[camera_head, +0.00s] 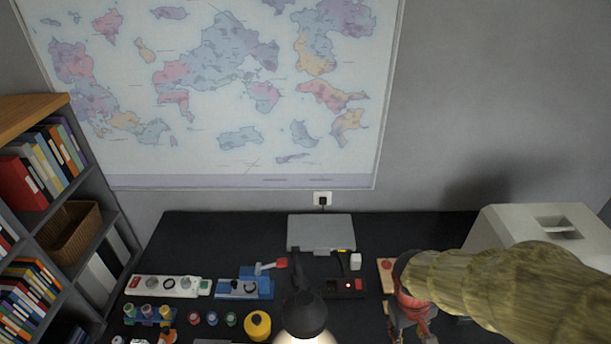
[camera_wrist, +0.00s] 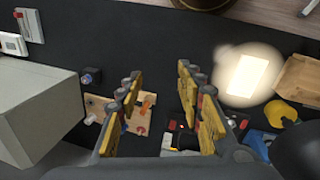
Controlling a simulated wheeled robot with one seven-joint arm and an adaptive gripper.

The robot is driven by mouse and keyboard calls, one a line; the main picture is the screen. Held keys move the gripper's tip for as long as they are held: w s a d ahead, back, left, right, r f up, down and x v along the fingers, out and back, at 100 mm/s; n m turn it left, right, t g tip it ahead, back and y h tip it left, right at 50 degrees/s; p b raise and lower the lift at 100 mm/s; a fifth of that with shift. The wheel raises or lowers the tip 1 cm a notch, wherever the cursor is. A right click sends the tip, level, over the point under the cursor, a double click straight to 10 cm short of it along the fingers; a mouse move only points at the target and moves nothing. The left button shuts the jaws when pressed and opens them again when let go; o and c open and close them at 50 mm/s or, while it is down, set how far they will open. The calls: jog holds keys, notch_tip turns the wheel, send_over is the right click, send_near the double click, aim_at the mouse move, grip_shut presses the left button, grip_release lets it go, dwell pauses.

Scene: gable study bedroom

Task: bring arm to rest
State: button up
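My gripper (camera_head: 412,303) is over the right part of the dark desk (camera_head: 210,235) in the head view, at the end of my arm, which reaches in from the right. In the wrist view my gripper (camera_wrist: 157,105) has its two yellow-padded fingers spread apart, with nothing between them. A pale wooden board (camera_wrist: 98,104) with small fittings lies on the desk below and beside the fingers. Its edge also shows in the head view (camera_head: 386,270), left of the gripper. I cannot tell the exact height of the gripper above the desk.
A large pale grey box (camera_head: 500,225) stands at the right. A black lamp (camera_head: 303,312) stands left of the gripper. A blue device (camera_head: 247,287), a power strip (camera_head: 150,284) and a yellow round item (camera_head: 257,325) crowd the left side. A flat grey case (camera_head: 320,230) lies at the back.

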jog(key=s+a+r+m+t+y+b, duration=0.1)
jog(key=s+a+r+t+b, duration=0.1)
jog(key=r, duration=0.5)
jog(key=s+a+r+m+t+y+b, duration=0.1)
jog(key=s+a+r+t+b, duration=0.2)
jog(key=r, duration=0.4)
jog(key=shift+s+a+r+b, duration=0.25)
jog(key=shift+r+b, duration=0.05)
jog(key=shift+r, duration=0.1)
